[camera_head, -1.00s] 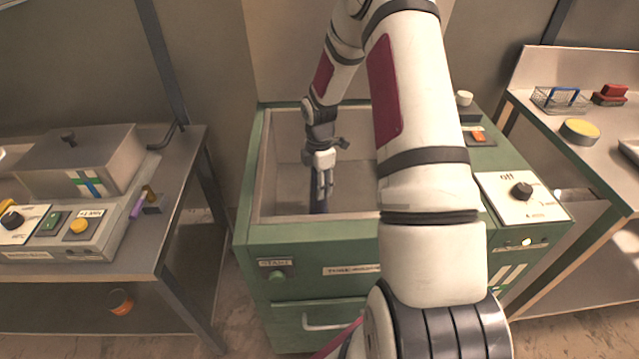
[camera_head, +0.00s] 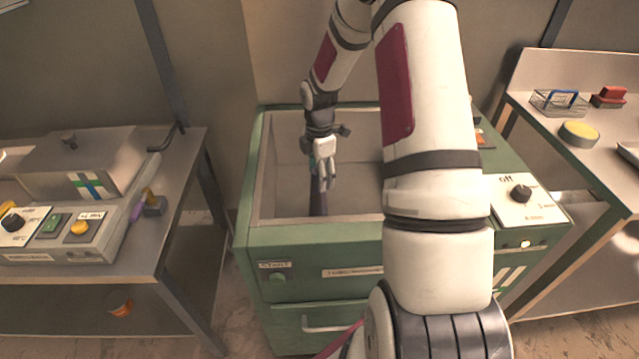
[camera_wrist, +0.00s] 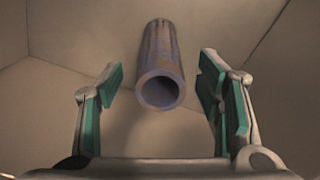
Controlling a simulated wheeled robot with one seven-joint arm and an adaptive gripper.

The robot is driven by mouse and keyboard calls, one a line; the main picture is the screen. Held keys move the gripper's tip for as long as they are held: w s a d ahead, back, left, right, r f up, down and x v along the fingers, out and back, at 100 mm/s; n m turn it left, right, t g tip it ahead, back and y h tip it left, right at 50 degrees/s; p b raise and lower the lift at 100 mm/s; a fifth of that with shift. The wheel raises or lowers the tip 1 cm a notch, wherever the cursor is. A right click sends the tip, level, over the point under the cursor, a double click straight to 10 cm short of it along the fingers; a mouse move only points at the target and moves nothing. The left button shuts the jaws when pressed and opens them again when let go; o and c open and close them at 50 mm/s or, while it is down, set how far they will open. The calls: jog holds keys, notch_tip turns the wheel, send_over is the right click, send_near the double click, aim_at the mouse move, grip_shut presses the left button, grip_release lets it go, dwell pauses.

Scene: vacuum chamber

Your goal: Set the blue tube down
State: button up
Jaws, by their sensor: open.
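The blue tube (camera_wrist: 161,60) stands in the chamber between the two fingers of my gripper (camera_wrist: 160,88) in the wrist view. Its hollow end faces the camera, and a gap shows on each side of it. It looks dull blue-grey. In the head view the tube (camera_head: 318,202) is a dark upright shape below my gripper (camera_head: 324,180), inside the open green chamber (camera_head: 250,190). My gripper is open, with its green-padded fingers apart and touching nothing.
The chamber's walls surround my gripper. A control panel with a dial (camera_head: 521,193) is on the chamber's right. A left table (camera_head: 180,200) holds a grey lidded box (camera_head: 85,160). A right table (camera_head: 600,165) holds a wire basket (camera_head: 559,103) and a yellow-topped round tin (camera_head: 579,133).

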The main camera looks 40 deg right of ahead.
jog(key=s+a+r+m+h, duration=0.1)
jog(key=s+a+r, duration=0.15)
jog(key=r, duration=0.55)
jog(key=s+a+r+m, duration=0.1)
jog(key=a+r+m, duration=0.15)
jog(key=r, duration=0.65)
jog(key=s+a+r+m+t, duration=0.1)
jog(key=s+a+r+m, duration=0.3)
jog(key=s+a+r, duration=0.45)
jog(key=s+a+r+m, duration=0.1)
jog(key=s+a+m, duration=0.1)
jog(key=s, duration=0.3)
jog(key=s+a+r+m+t, duration=0.1)
jog(key=s+a+m, duration=0.2)
jog(key=s, duration=0.3)
jog(key=s+a+r+m+t+y, duration=0.1)
jog(key=s+a+m, duration=0.2)
jog(key=s, duration=0.3)
jog(key=shift+s, duration=0.15)
jog(key=shift+a+p, duration=0.1)
jog(key=shift+p, duration=0.2)
